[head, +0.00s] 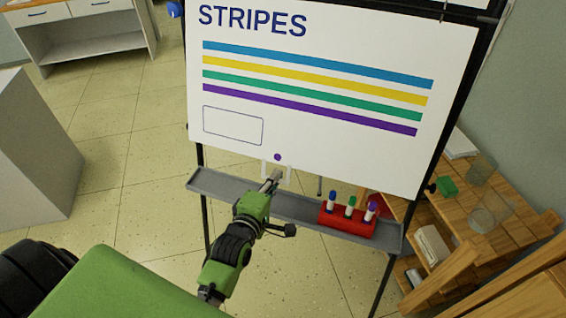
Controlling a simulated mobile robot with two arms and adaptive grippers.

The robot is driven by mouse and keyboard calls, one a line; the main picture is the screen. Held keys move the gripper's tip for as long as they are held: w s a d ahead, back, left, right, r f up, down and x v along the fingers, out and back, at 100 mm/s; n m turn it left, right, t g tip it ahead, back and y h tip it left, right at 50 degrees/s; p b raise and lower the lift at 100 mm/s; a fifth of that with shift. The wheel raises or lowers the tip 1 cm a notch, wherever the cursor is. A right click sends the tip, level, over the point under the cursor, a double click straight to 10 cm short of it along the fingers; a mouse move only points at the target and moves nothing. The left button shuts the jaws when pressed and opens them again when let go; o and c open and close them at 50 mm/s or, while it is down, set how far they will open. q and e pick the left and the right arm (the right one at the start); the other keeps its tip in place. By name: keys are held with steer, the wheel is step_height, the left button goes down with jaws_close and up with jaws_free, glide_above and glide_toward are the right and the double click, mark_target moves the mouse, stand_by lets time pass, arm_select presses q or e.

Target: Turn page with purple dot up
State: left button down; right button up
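A white page (330,130) headed "STRIPES" hangs on the black-framed easel, with blue, yellow, green and purple bands. A small purple dot (277,157) is at its bottom edge. A pale bracket-like loop (290,172) hangs just below the dot. My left gripper (272,181) reaches up from below, its fingertips at the loop, just under the dot. The fingers overlap the loop in the picture; I cannot tell whether they are open or shut on it. My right gripper is not in view.
A grey tray ledge (215,185) runs below the page, close to my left gripper. A red holder (345,222) with several markers sits on its right part. A wooden table (500,205) with glass jars stands at right. A grey block (35,150) stands at left.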

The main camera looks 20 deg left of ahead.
arm_select(q)
steer(key=v, duration=0.1)
steer(key=p+v, duration=0.1)
steer(key=v, duration=0.1)
steer(key=shift+w+r, duration=0.1)
steer(key=shift+r, duration=0.2)
steer(key=s+r+p, duration=0.4)
steer(key=s+p, duration=0.3)
steer(key=s, duration=0.1)
steer(key=shift+d+r, duration=0.25)
steer(key=shift+r, duration=0.15)
stand_by(0.4)
